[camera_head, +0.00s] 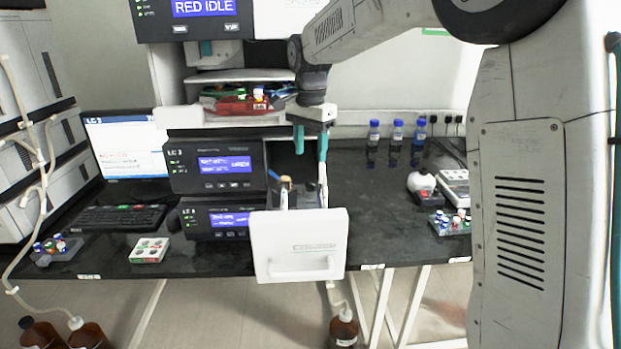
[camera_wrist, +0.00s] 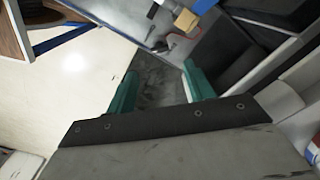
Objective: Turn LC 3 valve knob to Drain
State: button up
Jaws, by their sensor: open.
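The LC 3 stack stands on the bench in the middle of the head view, with two dark modules with lit blue screens, the upper module (camera_head: 215,166) and the lower module (camera_head: 215,217). A white drawer-like front (camera_head: 298,235) stands out at their right. A small tan part (camera_head: 286,180) shows behind it and in the wrist view (camera_wrist: 186,20); I cannot tell whether it is the valve knob. No knob labels are readable. My gripper (camera_head: 311,142) points down above and behind the white front. Its teal fingers are apart, with nothing held between them in the wrist view (camera_wrist: 161,88).
Blue-capped bottles (camera_head: 396,143) stand at the back right. Small vial racks (camera_head: 450,224) sit at the right edge. A monitor (camera_head: 127,147) and keyboard (camera_head: 118,219) are on the left. A red item (camera_head: 235,105) lies on the shelf above.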

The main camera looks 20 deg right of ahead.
aim_at(310, 184)
notch_tip(310, 184, down, 8)
jog(key=shift+f, duration=0.25)
jog(key=c, duration=1)
